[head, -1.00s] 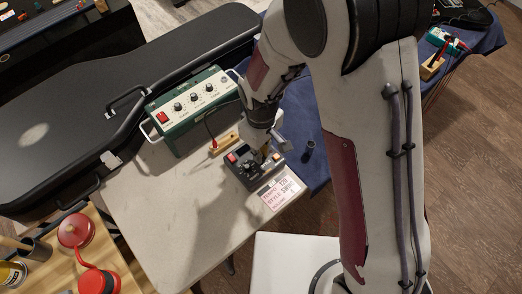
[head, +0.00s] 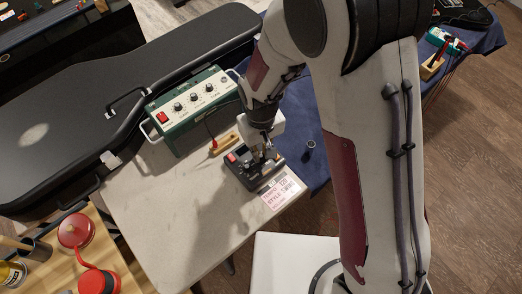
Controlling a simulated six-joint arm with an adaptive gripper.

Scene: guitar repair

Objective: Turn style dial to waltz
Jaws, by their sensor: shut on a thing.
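A small dark device (head: 244,177) with a red switch (head: 231,158) sits on the pale table. My gripper (head: 264,157) is directly over its right part, fingers pointing down and shut on a knob there. The gripper hides the knob, so I cannot tell its setting or be sure which dial it is. A label card (head: 284,192) lies at the device's front right edge. It has a line that seems to begin with "STYLE"; the rest is too small to read surely.
A green amplifier (head: 190,110) with several knobs stands behind the device. A wooden block with a red plug (head: 224,143) lies between them. A dark cylinder (head: 310,145) stands on the blue cloth at right. A black guitar case (head: 60,130) fills the left. The table's front left (head: 175,220) is clear.

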